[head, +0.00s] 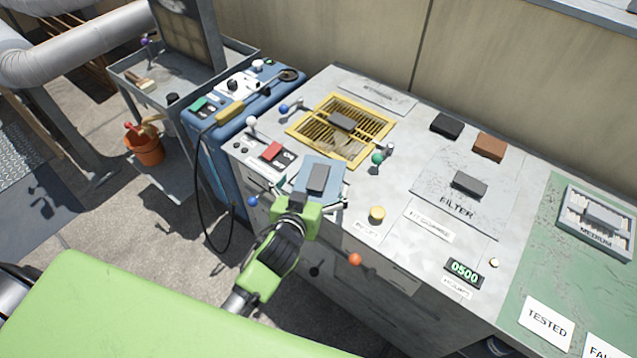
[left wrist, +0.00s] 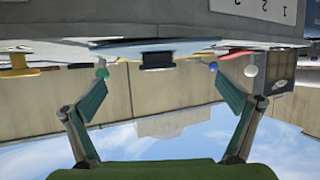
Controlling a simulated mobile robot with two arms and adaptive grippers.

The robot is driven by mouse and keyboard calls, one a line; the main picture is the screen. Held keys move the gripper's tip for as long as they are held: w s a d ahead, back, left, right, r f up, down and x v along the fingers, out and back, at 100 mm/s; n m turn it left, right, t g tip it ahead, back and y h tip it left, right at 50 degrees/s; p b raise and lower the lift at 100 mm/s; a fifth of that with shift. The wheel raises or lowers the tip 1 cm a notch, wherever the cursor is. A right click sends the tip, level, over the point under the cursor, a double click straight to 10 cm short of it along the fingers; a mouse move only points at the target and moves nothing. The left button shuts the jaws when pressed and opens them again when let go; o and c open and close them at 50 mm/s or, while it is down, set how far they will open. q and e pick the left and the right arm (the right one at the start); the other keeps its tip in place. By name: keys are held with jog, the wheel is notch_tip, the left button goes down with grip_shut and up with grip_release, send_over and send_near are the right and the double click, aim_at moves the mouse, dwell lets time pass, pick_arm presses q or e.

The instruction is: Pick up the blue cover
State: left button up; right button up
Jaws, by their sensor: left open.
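The blue cover (head: 335,169) is a flat light-blue plate with a dark grey block handle (head: 318,178) on top. It lies at the front-left part of the grey bench top, in front of the yellow grate. My left gripper (head: 312,194) is at the near side of the cover, partly hiding its front edge. In the left wrist view the cover (left wrist: 110,48) shows edge-on, with its dark handle (left wrist: 157,61) ahead of and between my spread fingers (left wrist: 161,85). The fingers are open and empty; I see no contact with the handle. My right gripper is out of view.
The yellow grate (head: 300,130) with a dark handle lies behind the cover. A blue machine (head: 215,150) with a black hose stands left. A filter plate (head: 440,200) lies right.

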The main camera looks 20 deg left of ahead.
aim_at(318, 180)
pick_arm(q)
jog(key=b+x, duration=0.1)
jog(key=x, duration=0.1)
jog(key=b+x, duration=0.2)
jog(key=shift+f, duration=0.5)
jog(key=shift+w, duration=0.4)
jog(key=shift+s, duration=0.1)
jog(key=c, duration=1.3)
jog(key=shift+r, duration=0.1)
